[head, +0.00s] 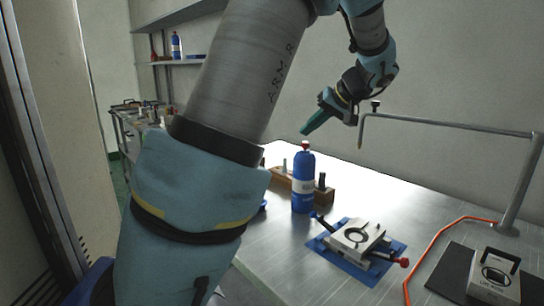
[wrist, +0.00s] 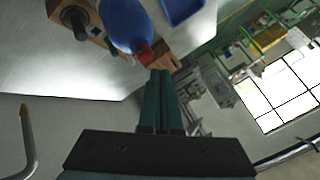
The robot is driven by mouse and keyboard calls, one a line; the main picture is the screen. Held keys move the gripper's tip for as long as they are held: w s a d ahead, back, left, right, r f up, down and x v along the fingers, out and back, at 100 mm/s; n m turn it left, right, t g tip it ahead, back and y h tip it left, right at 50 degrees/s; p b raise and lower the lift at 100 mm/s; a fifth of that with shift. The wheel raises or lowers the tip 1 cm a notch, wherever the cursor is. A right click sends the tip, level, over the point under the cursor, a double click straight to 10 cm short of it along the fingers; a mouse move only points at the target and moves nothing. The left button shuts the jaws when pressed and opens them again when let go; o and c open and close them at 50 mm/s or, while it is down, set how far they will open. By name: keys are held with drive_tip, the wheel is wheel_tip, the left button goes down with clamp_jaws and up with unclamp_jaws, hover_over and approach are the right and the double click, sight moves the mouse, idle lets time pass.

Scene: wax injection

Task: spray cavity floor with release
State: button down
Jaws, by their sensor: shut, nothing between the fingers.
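The fingers also show together in the wrist view (wrist: 160,75). A light metal mould block (head: 355,237) with a ring-shaped cavity lies on a blue mat (head: 342,262), with a red-knobbed clamp beside it. The cavity floor is too small to make out.
A wooden block (head: 322,194) with upright tools stands behind the bottle. A grey bent-pipe arm (head: 450,124) reaches over the bench from the right. An orange-red hose (head: 427,252) and a labelled box (head: 494,277) on a dark mat lie at right.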

drive_tip(key=shift+f, duration=0.1)
idle(0.3)
drive_tip(key=shift+f+b, duration=0.35)
drive_tip(key=shift+b, duration=0.15)
drive_tip(key=shift+f+b, duration=0.5)
idle(0.5)
drive_tip(key=shift+r, duration=0.2)
drive_tip(key=shift+r+p, duration=0.6)
drive_tip(key=shift+r, duration=0.2)
wheel_tip(320, 180, up, 6)
drive_tip(key=p, duration=0.3)
drive_tip(key=shift+p, duration=0.4)
idle(2.3)
